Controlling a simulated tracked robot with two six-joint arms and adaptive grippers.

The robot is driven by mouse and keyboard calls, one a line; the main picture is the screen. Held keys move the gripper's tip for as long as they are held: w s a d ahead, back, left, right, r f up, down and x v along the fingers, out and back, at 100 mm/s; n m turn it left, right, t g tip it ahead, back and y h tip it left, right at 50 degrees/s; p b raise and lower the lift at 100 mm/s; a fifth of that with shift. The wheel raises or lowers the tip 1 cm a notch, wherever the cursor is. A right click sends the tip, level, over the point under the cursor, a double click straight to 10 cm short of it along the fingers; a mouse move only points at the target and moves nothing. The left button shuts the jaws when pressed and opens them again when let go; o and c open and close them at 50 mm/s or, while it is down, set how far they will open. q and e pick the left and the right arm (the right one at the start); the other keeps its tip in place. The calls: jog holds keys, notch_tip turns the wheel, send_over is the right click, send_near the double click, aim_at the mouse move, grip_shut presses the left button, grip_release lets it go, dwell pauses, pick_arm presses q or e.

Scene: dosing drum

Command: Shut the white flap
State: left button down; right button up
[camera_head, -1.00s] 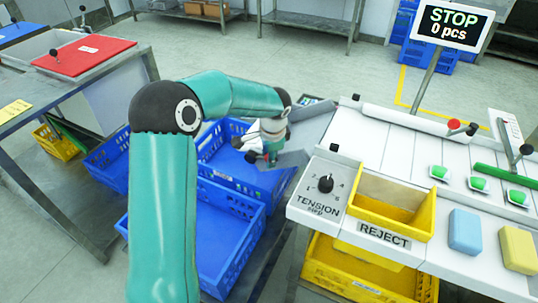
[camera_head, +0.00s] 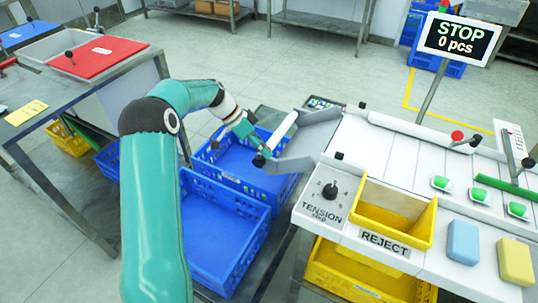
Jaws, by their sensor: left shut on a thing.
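A narrow white piece (camera_head: 283,130), which looks like the white flap seen nearly edge-on, stands tilted at the mouth of the grey chute (camera_head: 312,143). A dark knob (camera_head: 259,161) is near its lower end. My left gripper (camera_head: 257,151) comes in from the upper left and is shut at this lower end, apparently on the flap's knob; the exact contact is small and partly hidden. My right gripper is not in view.
Blue crates (camera_head: 215,232) stand below the chute and my left arm. The white machine (camera_head: 400,160) with a yellow reject bin (camera_head: 392,222) is at the right. A table with a red lid (camera_head: 98,58) is at the left.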

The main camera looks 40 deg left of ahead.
pick_arm(q)
jog(key=shift+s+a+f+n+t+h+b, duration=0.15)
jog(key=shift+a+t+h+b, duration=0.15)
jog(key=shift+a+h, duration=0.35)
jog(key=shift+s+a+r+n+t+h+b, duration=0.15)
jog(key=shift+a+h+b, duration=0.25)
jog(key=shift+h, duration=0.5)
jog(key=shift+s+a+f+t+h+b, duration=0.15)
jog(key=shift+a+t+h+b, duration=0.1)
jog(key=shift+a+h, duration=0.4)
jog(key=shift+d, duration=0.15)
jog(key=c, duration=0.8)
grip_release()
jog(key=shift+v, duration=3.75)
jog(key=shift+w+f, duration=0.1)
